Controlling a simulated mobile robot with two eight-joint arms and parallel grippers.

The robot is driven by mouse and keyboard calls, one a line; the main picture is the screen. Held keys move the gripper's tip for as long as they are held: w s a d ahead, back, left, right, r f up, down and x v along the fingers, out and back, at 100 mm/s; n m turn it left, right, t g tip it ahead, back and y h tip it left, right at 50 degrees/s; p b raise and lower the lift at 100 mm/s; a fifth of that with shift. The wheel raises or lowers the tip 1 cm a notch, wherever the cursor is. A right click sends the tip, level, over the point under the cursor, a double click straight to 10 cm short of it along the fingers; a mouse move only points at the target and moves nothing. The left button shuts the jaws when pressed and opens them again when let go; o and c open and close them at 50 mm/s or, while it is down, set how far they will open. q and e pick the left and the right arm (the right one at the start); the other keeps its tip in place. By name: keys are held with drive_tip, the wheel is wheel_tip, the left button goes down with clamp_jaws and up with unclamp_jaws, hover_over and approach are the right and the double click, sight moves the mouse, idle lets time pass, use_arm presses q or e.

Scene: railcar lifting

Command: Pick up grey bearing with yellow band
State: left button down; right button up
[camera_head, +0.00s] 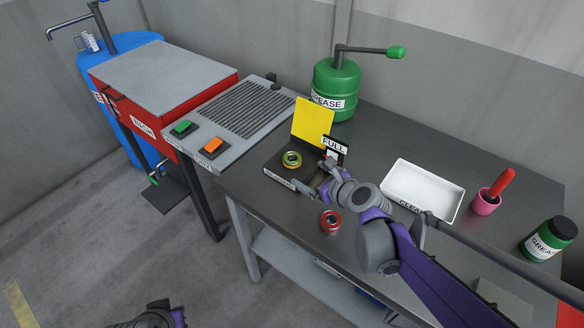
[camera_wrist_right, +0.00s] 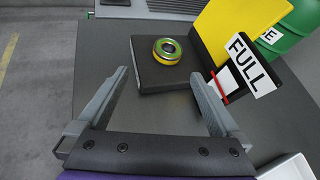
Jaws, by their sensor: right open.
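The grey bearing with a yellow band (camera_head: 291,160) lies flat on a dark block labelled BEARING (camera_head: 272,173) at the left of the worktable. In the right wrist view, the bearing (camera_wrist_right: 167,49) sits on top of the dark block (camera_wrist_right: 150,80), ahead of the fingers and between their lines. My right gripper (camera_head: 313,176) is open and empty, just to the right of the bearing in the head view. In the wrist view its fingertips (camera_wrist_right: 160,77) are spread apart and do not touch the bearing. Part of my left arm shows at the bottom edge; its fingers are out of frame.
A yellow panel (camera_head: 313,121) and a FULL sign (camera_head: 335,146) stand behind the block. A red-banded bearing (camera_head: 331,222) lies nearer the table's front edge. A white tray (camera_head: 410,187), a pink cup (camera_head: 486,202) and a green grease drum (camera_head: 335,88) are on the table.

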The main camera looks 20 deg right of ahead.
sight(296, 162)
drive_tip(key=w, duration=0.2)
drive_tip(key=w+f+m, duration=0.2)
drive_tip(key=w, duration=0.1)
drive_tip(key=shift+w+a+f, duration=0.2)
drive_tip(key=shift+w+a, duration=0.05)
drive_tip(key=shift+w, duration=0.05)
drive_tip(key=shift+x, duration=2.85)
drive_tip(key=shift+d, duration=0.15)
drive_tip(key=shift+s, duration=0.1)
clamp_jaws()
